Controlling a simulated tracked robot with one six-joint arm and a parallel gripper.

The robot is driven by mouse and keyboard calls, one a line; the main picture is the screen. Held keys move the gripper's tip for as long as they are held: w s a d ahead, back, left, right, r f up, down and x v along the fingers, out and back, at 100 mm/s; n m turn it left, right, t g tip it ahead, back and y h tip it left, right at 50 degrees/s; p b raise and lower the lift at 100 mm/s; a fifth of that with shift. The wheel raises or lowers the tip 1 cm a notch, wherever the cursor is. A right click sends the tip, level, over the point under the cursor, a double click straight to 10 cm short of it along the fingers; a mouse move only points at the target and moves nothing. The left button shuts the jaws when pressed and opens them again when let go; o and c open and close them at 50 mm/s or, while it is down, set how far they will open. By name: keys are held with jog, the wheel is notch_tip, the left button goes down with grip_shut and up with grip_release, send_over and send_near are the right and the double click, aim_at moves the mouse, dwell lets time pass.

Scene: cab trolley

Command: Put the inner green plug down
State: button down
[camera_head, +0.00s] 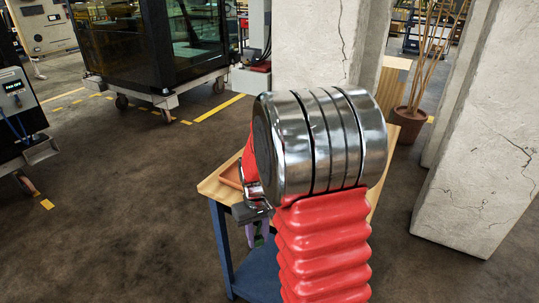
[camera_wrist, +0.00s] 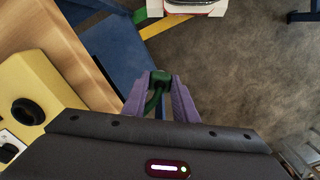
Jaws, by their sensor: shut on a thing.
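My gripper (camera_wrist: 160,100) has two purple fingers, shut on a green plug (camera_wrist: 160,76) with a dark green cable loop below it in the wrist view. In the head view my gripper (camera_head: 262,230) hangs beside the left edge of a wooden-topped table (camera_head: 212,187), with a bit of the green plug (camera_head: 258,241) showing low between the fingers. My arm hides most of the table. The plug is held in the air, apart from the tabletop. No second green plug can be made out.
A yellow block with a black knob (camera_wrist: 28,110) is on the wooden top at the left in the wrist view. An orange tray (camera_head: 231,176) lies on the table. The table's blue base (camera_head: 256,278) is below. Concrete pillars (camera_head: 480,130) stand at right; open floor lies left.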

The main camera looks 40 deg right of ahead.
jog(key=w+a+f+n, duration=0.1)
jog(key=w+a+f, duration=0.3)
jog(key=a, duration=0.4)
jog(key=w+a+f+n, duration=0.1)
jog(key=w+a+f, duration=0.3)
jog(key=a+f, duration=0.3)
jog(key=shift+w+a, duration=0.15)
jog(key=shift+a, duration=1.1)
jog(key=shift+f, duration=0.1)
